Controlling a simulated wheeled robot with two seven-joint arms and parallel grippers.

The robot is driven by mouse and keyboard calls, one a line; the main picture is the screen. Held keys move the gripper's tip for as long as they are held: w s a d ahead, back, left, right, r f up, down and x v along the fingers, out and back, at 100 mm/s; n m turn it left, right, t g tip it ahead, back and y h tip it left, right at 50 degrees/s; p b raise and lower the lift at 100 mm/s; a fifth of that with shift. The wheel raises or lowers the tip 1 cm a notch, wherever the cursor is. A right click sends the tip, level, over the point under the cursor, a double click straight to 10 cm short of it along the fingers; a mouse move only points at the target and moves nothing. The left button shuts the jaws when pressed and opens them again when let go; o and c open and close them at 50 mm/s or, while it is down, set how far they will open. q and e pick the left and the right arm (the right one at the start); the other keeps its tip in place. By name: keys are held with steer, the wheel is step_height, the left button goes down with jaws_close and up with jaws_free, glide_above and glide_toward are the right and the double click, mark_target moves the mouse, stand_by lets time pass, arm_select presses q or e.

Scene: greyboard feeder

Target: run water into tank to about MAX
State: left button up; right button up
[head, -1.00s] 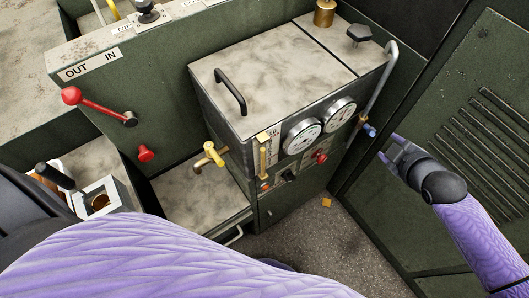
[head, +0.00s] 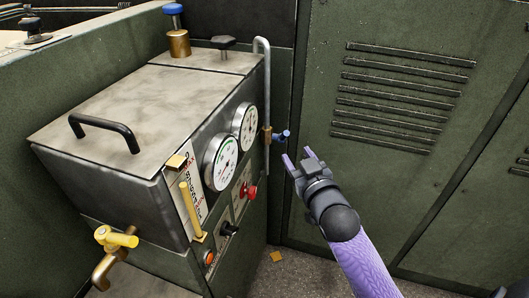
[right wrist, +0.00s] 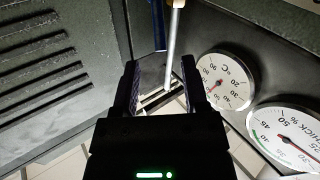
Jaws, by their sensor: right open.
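The tank (head: 130,105) is a grey metal box with a black lid handle. A grey pipe (head: 264,80) comes down at its back right corner and carries a small blue tap handle (head: 282,135). My right gripper (head: 298,158) is open and empty, just right of and below the blue handle, apparently apart from it. In the right wrist view the pipe (right wrist: 174,45) and a blue part (right wrist: 158,25) show beyond the open fingers (right wrist: 162,85). A brass level gauge (head: 191,210) stands by a printed scale (head: 188,172); its level is unreadable. My left gripper is out of view.
Two round dials (head: 220,162) and a red knob (head: 248,191) are on the tank's front. A yellow-handled brass tap (head: 116,238) sticks out at the lower left. A green louvred cabinet wall (head: 390,100) stands to the right.

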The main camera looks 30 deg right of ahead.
mark_target(285, 135)
steer(key=b+x, duration=0.1)
steer(key=x, duration=0.2)
steer(key=b+x, duration=0.2)
steer(key=x, duration=0.2)
steer(key=shift+w+d+f, duration=0.1)
steer(key=shift+w+f, duration=0.05)
steer(key=shift+f, duration=0.05)
steer(key=shift+w+d+r+b, duration=0.1)
steer(key=shift+w+r+b, duration=0.05)
steer(key=shift+w+b, duration=0.3)
steer(key=shift+w+r, duration=0.1)
steer(key=shift+c, duration=0.4)
jaws_close()
